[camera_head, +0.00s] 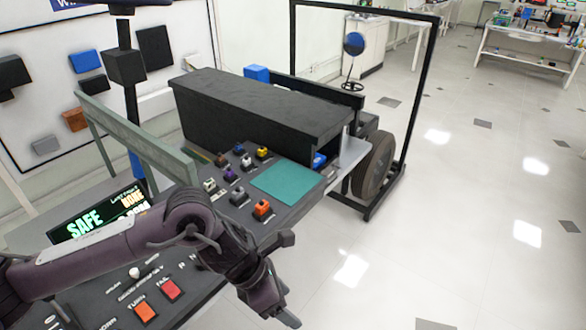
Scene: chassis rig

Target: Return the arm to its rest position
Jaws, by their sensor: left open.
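My left arm comes in from the left and reaches across the front of the control bench (305,205). My left gripper (288,305) is open, pointing down past the bench's front right edge, over the floor. Nothing shows between its fingers. My right gripper does not show in this view.
The bench carries a teal pad (290,183), several small coloured blocks, a long black box (255,105) and a display reading SAFE (100,215). Red and orange buttons (170,290) lie near my arm. A black frame with a wheel (375,165) stands behind. The floor at right is clear.

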